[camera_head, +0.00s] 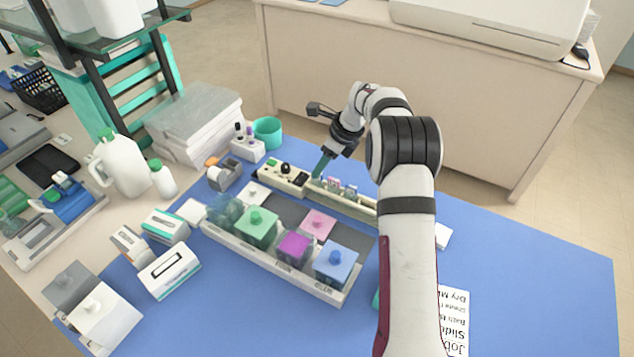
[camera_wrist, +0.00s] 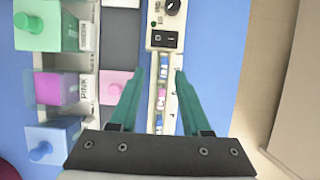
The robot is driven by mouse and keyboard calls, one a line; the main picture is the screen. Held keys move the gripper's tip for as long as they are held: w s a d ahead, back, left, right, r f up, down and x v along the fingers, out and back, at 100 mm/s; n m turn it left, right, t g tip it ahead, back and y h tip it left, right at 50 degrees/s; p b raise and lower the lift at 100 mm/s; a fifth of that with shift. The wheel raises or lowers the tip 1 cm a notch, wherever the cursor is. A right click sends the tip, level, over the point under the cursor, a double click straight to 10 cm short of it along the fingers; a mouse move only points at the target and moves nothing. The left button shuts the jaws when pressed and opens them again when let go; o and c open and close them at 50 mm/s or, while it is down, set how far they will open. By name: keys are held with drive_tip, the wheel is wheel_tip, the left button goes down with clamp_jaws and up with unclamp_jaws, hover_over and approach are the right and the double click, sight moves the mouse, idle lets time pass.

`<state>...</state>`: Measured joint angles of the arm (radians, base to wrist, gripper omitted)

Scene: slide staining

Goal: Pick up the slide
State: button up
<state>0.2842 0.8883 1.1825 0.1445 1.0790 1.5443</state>
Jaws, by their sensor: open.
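Several small slides with coloured ends (camera_head: 335,187) stand in a long cream holder (camera_head: 360,206), beyond the staining jars. In the wrist view the slides (camera_wrist: 161,92) form a row inside the narrow holder, with blue, pink and white parts. They are too small to tell one from another. My gripper (camera_wrist: 160,74) is open, with its green fingers on either side of the row and nothing held between them. In the head view my gripper (camera_head: 321,169) is over the holder's left part, near the switch box. Its height above the slides is hard to tell.
A switch box with a knob (camera_head: 285,176) adjoins the slide holder. A teal cup (camera_head: 267,130) stands behind. The blue mat (camera_head: 540,270) is clear at right.

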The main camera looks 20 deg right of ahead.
sight(317, 184)
drive_tip(key=x, duration=0.5)
drive_tip(key=shift+w+d+f, duration=0.1)
drive_tip(key=shift+w+d, duration=0.1)
clamp_jaws()
